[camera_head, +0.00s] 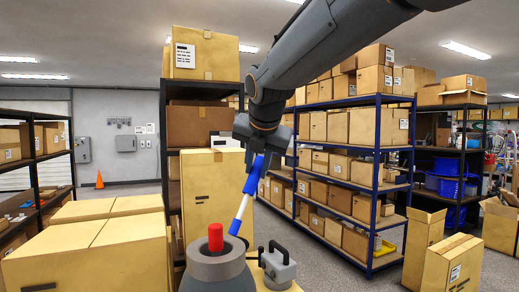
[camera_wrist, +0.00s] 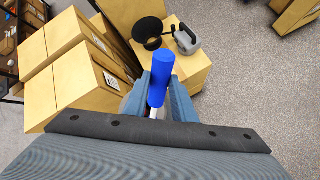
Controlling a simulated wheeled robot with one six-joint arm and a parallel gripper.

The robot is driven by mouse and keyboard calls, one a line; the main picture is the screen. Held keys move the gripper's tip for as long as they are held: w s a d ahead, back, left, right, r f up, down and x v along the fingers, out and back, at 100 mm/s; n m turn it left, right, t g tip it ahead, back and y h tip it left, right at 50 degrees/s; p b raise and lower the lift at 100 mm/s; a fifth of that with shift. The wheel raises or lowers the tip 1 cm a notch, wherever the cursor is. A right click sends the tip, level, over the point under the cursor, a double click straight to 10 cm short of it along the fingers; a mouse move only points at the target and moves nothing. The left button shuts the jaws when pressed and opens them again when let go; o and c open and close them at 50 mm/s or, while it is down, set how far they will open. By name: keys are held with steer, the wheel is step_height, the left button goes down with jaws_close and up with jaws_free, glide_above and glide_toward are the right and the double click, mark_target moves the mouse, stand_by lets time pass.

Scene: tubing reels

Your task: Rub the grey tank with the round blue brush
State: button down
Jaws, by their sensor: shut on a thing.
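The grey tank (camera_head: 278,266) has a handle on top and stands on a cardboard box. It also shows at the top of the wrist view (camera_wrist: 186,40). My gripper (camera_head: 260,150) is shut on the round blue brush (camera_head: 236,227), which has blue ends and a white middle. The brush hangs tilted, its lower end down and to the left. In the wrist view my gripper (camera_wrist: 157,98) has a finger on each side of the brush (camera_wrist: 161,75). The brush appears apart from the tank, above and to its left in the head view.
The cardboard box (camera_wrist: 187,72) under the tank also carries a black object (camera_wrist: 148,28) close beside it. Large stacked boxes (camera_head: 95,245) stand to the left. Blue shelving (camera_head: 377,170) stands behind. Open grey floor (camera_head: 350,277) lies to the right.

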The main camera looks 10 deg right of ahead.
steer(key=shift+r, duration=1.3)
steer(key=shift+f, duration=0.15)
steer(key=shift+s+f, duration=0.1)
steer(key=shift+s, duration=0.05)
